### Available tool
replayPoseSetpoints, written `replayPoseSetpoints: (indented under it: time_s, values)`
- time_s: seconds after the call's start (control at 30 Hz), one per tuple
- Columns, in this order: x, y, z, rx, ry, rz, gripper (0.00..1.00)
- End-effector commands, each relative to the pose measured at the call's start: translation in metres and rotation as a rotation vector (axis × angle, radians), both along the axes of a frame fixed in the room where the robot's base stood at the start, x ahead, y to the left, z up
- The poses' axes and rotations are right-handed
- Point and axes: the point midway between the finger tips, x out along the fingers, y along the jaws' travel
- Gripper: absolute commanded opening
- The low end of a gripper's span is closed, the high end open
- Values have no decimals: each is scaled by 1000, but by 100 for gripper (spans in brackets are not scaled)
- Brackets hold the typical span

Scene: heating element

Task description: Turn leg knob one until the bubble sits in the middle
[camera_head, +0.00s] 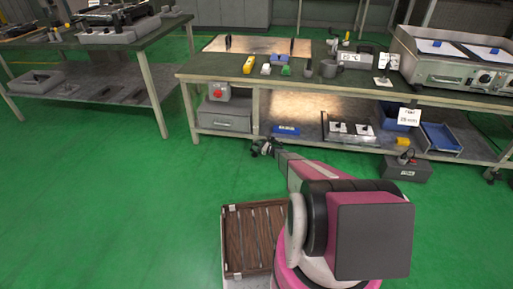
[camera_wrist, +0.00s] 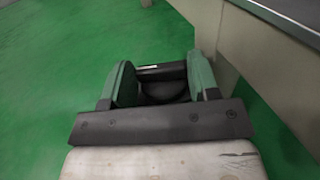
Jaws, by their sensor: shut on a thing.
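My gripper (camera_head: 262,147) is low at the foot of the near-left leg of the middle bench (camera_head: 212,70). In the wrist view, my gripper's two green-grey fingers (camera_wrist: 163,82) are closed around a dark round knob (camera_wrist: 165,92), which sits between them near the floor beside the bench leg. I take this to be the leg knob, though its number cannot be read. The fingers and black gripper body hide part of it. A small yellow block (camera_head: 248,64) lies on the bench top; I cannot tell if it is the level. No bubble can be made out.
The bench's lower shelf holds a grey case (camera_head: 222,115) and blue trays (camera_head: 440,138). A griddle (camera_head: 452,60) stands on top at the right. Another table (camera_head: 150,40) stands at the left. The green floor between is clear.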

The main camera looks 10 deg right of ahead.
Motion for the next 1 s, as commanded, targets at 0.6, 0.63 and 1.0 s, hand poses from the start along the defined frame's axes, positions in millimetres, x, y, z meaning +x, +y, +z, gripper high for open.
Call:
replayPoseSetpoints:
  time_s: [0.6, 0.63, 1.0]
  values:
    - [1, 0, 0, -2, 1, 52, 81]
    - [1, 0, 0, -2, 1, 52, 81]
    - [-3, 1, 1, 0, 1, -79, 81]
